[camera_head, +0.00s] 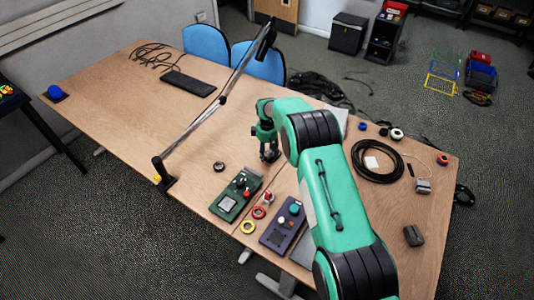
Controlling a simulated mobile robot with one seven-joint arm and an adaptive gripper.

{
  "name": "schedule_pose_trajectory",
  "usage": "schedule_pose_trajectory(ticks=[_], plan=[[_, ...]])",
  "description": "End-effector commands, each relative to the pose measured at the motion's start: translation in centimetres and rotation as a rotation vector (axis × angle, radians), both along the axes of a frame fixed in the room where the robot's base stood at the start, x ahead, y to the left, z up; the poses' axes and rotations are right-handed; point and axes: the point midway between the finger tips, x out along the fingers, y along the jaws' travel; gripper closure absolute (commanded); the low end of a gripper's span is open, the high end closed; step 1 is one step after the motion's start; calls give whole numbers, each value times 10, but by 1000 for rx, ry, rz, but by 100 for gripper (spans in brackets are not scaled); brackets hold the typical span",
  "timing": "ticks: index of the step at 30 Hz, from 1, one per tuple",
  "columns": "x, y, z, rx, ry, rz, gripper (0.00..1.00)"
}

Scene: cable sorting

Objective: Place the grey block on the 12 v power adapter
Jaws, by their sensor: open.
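My gripper (268,152) points down, open, low over the middle of the table behind the green panel. I cannot make out anything between its fingers. A small light grey block-like thing (423,186) lies on the right side of the table, near a thin cable. A dark grey, adapter-like box (413,236) lies apart from it, nearer the front right edge. At this size I cannot read any label, so which is the grey block and which the 12 V power adapter is not certain. My gripper is well left of both.
A black cable coil (377,178) lies on the right of the wooden table (130,120). A green panel (236,195), a dark panel (283,224) and coloured rings are near the front middle. The left tabletop is mostly clear.

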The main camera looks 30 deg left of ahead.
Motion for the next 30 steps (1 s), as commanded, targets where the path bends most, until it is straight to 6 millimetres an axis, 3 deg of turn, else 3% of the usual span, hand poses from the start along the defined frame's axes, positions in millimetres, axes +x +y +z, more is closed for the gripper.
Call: schedule_pose_trajectory(ticks=[8, 22, 30], plan=[[0, 0, 20, 1, -1, 0, 52], [0, 0, 95, 1, -1, 0, 52], [0, 0, 120, 0, 0, 0, 52]])
